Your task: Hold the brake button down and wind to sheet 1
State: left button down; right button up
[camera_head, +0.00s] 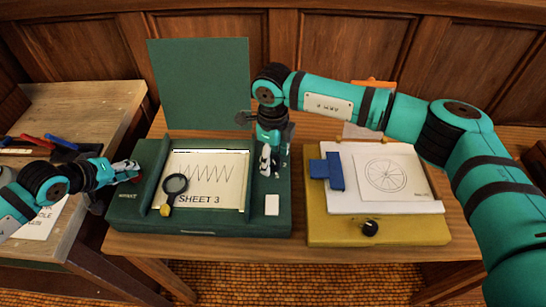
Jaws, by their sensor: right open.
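The green winding board (200,226) stands on the middle table with its green lid (198,85) raised behind. Its window shows a paper sheet (215,180) with a zigzag line, marked SHEET 3. My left gripper (130,172) is at the board's left edge; whether its fingers are apart is too small to tell. No brake button can be made out; the gripper covers part of that edge. My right gripper (268,160) points down, open, over the board's right side.
A white block (272,205) sits at the board's front right. A yellow board (320,228) with a wheel drawing (385,174), blue piece (335,171) and black knob (370,228) stands to the right.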

pick_arm(q)
jog(key=shift+f, duration=0.1)
pick_arm(e)
jog(key=shift+f, duration=0.35)
jog(key=shift+c, duration=0.2)
jog(key=c, duration=1.1)
